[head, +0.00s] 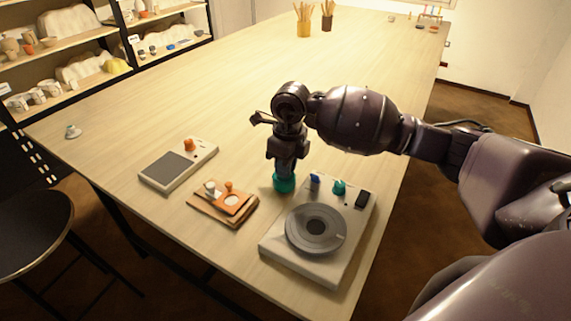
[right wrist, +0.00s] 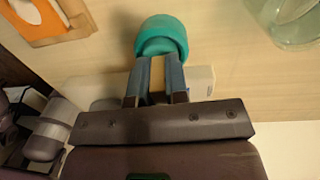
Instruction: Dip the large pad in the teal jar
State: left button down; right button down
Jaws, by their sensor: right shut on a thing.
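My right gripper (head: 285,170) points straight down over the table. Its fingers (right wrist: 158,82) are shut on a slim tan piece, which looks like the handle of the large pad. The pad's lower part cannot be made out. The teal jar (head: 284,184) is directly at the fingertips, on the table between a wooden tray and a grey wheel device. It also shows as a round teal shape in the right wrist view (right wrist: 162,35), just beyond the fingertips. Whether the pad touches the inside of the jar is hidden. My left gripper is not in view.
The wooden tray (head: 193,208) holds an orange plate and small knobbed pieces. The wheel device (head: 333,262) has blue and teal knobs. A flat grey-topped unit (head: 163,168) lies behind the tray. A clear glass-like vessel (right wrist: 297,25) shows at the wrist view's edge. The far table is mostly clear.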

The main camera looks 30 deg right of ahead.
jog(key=shift+w+r+p, duration=0.1)
jog(key=shift+r+p, duration=0.7)
jog(key=shift+r, duration=1.1)
jog(key=shift+r+p, duration=0.45)
jog(key=shift+r, duration=0.5)
